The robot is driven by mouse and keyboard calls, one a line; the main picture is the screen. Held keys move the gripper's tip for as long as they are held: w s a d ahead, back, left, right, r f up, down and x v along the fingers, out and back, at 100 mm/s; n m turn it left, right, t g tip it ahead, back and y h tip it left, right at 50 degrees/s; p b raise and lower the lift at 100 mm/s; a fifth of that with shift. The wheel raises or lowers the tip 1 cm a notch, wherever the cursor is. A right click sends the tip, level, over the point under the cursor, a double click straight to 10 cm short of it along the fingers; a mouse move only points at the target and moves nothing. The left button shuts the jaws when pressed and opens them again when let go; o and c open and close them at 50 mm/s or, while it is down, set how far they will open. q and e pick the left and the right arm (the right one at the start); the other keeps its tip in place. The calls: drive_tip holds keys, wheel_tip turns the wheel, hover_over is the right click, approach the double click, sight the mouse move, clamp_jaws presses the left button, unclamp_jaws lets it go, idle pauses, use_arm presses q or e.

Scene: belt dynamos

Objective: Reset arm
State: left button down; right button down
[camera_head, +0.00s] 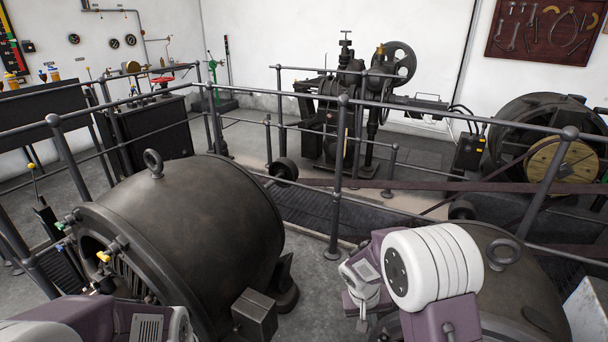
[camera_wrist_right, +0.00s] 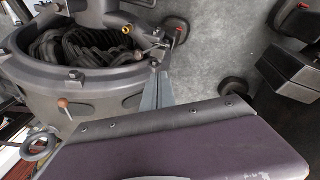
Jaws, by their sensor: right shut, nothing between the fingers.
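My right arm (camera_head: 435,265) comes in from the lower right of the head view, bent above the right dynamo. Its gripper (camera_head: 362,316) points down at the near edge of that dynamo, small and partly hidden. In the right wrist view, the two thin grey fingers (camera_wrist_right: 158,88) are together and empty, in front of a dynamo's open end (camera_wrist_right: 85,50) with dark coils. I cannot tell whether they touch it. Part of my left arm (camera_head: 145,322) shows at the bottom left; its gripper is out of view.
A large dark dynamo (camera_head: 190,225) with a lifting ring stands at the left, the right dynamo (camera_head: 510,285) under my right arm. Metal railings (camera_head: 336,180) cross behind them. Beyond are an engine (camera_head: 340,110) and a belt wheel (camera_head: 560,160). Bare floor (camera_head: 315,275) lies between the dynamos.

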drive_tip(key=s+a+r+y, duration=0.2)
drive_tip(key=s, duration=0.5)
drive_tip(key=s+a+r+y, duration=0.1)
drive_tip(key=s+a+r, duration=0.1)
drive_tip(key=s, duration=0.6)
wheel_tip(320, 180, up, 14)
drive_tip(key=w+p, duration=0.1)
drive_tip(key=p, duration=1.2)
drive_tip(key=shift+f+n, duration=0.2)
drive_tip(key=shift+n, duration=0.2)
